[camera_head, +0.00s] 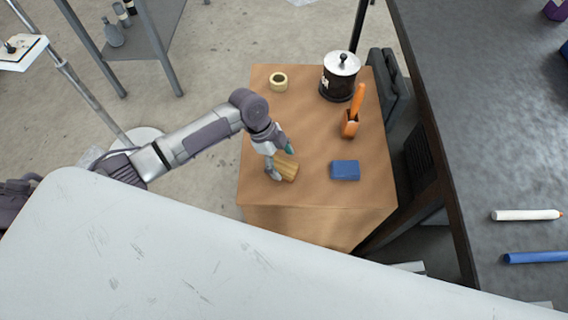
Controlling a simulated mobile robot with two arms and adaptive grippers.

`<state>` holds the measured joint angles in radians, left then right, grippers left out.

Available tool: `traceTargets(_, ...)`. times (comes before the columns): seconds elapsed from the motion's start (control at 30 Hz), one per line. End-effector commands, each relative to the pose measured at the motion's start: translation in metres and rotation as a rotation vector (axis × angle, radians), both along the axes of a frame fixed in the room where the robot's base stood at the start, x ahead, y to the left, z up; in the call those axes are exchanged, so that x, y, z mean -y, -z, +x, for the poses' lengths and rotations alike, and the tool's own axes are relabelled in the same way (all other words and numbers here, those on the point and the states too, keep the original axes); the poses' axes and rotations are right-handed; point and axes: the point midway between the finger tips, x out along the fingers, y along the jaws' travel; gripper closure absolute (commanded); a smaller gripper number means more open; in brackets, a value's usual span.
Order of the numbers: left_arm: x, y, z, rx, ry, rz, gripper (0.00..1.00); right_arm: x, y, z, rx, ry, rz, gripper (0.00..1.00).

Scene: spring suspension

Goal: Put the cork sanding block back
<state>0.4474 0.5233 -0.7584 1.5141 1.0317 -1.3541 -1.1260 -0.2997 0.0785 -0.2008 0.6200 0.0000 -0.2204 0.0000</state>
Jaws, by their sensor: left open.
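The cork sanding block (289,172) is a tan, yellowish block lying on the brown wooden table (310,110), near its left edge. My left gripper (281,165) is open and reaches down over the block from the left. One fingertip is at the block's near left side and the other is above its far side. The fingers partly cover the block, and I cannot tell whether they touch it. My right gripper is not in view.
A blue block (345,170) lies right of the cork block. Behind stand a tape roll (279,81), a black canister (339,78) and an orange holder (351,124) with an orange tool. A dark table (490,130) with markers is at right. A white surface (150,250) fills the front.

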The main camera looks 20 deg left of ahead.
Motion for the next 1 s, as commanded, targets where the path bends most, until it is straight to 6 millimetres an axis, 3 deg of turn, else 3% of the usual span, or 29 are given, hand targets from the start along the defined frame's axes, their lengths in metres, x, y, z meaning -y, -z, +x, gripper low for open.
traceTargets(0.2,-0.019,-0.045,0.003,0.006,0.0,0.001,0.21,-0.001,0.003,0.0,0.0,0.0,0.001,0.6)
traceTargets(0.43,-0.034,-0.081,0.005,0.003,0.001,0.001,0.21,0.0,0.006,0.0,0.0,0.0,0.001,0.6)
traceTargets(0.63,-0.038,-0.093,0.004,-0.001,0.001,0.0,0.21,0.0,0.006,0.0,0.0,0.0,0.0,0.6)
traceTargets(1.0,-0.038,-0.094,0.005,-0.001,0.001,0.0,0.21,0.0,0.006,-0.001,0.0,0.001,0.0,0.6)
